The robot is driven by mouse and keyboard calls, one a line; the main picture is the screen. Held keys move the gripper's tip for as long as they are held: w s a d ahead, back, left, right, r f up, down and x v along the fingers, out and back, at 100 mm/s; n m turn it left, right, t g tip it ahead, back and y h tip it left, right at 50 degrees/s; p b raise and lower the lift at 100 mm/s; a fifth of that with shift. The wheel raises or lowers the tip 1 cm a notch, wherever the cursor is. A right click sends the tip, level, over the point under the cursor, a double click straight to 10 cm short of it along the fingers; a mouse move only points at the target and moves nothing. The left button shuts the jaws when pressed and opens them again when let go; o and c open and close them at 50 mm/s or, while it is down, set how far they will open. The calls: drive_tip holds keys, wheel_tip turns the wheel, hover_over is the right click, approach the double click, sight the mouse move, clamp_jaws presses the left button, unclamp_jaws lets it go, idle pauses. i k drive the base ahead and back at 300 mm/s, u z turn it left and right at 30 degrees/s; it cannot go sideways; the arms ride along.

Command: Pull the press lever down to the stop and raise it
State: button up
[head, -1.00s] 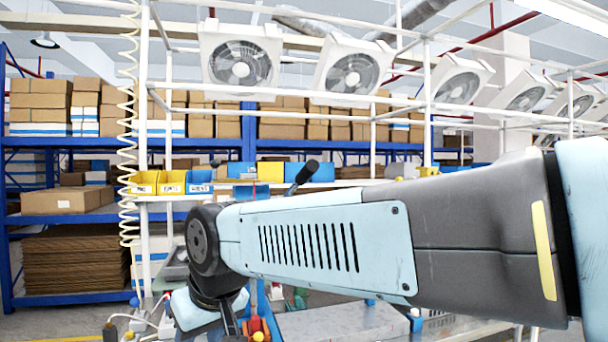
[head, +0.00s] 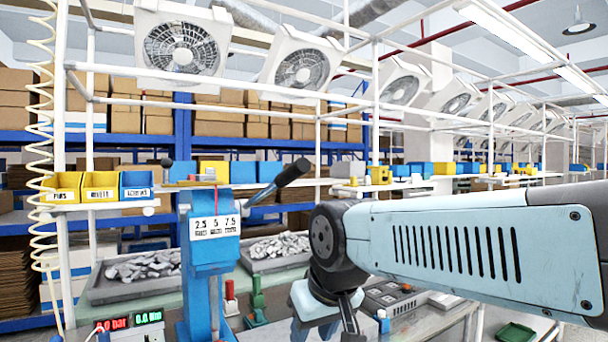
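The blue press (head: 208,250) stands upright at the bench, left of centre, with a white label reading 2.5, 5, 7.5. Its press lever (head: 285,176) is a metal rod with a black grip, slanting up to the right from the press head. My gripper (head: 350,325) hangs at the bottom centre, right of the press and below the lever, apart from it. Its dark fingers run towards the lower picture edge, and whether they are open or shut is unclear. Nothing is seen held in it.
Grey trays of metal parts (head: 138,290) and (head: 250,264) flank the press. Red and green digital displays (head: 130,321) sit lower left. A grey box (head: 390,298) lies behind my wrist.

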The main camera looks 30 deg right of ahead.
sight(301, 166)
drive_tip(key=z, duration=0.55)
drive_tip(key=k, duration=1.65)
drive_tip(key=u, duration=0.55)
drive_tip(key=i, duration=1)
drive_tip(key=u, duration=0.1)
